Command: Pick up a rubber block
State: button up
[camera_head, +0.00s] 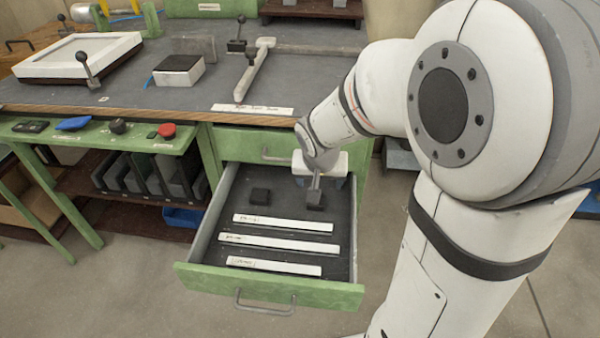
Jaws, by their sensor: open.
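Two small black rubber blocks lie in the back part of the open drawer (205,232). The left block (260,196) lies clear of my arm. The right block (315,203) is directly below my gripper (315,188), which reaches down into the drawer. The fingers are small in this view and look close to the right block or at its upper edge. I cannot tell whether they touch it. The gripper is open, and both blocks appear to rest on the drawer floor.
Several white labelled strips (279,243) lie across the drawer's front part. The green drawer front (268,289) has a metal handle. The bench top (200,98) behind holds a white frame (80,56), a black-topped white block (179,70) and a clamp bar (255,70). My arm fills the right side.

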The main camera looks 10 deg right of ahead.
jog(key=b, duration=0.2)
send_over(320, 207)
jog(key=a, duration=0.2)
notch_tip(320, 207, down, 7)
jog(key=shift+w+r, duration=0.1)
jog(key=b+x, duration=0.1)
jog(key=x, duration=0.2)
jog(key=b+x, duration=0.1)
jog(key=x, duration=0.1)
jog(key=shift+d+f+b, duration=0.25)
jog(key=shift+f+b, duration=0.05)
jog(key=shift+f, duration=0.05)
jog(key=shift+c, duration=0.3)
jog(key=c, duration=1)
jog(key=shift+r, duration=0.1)
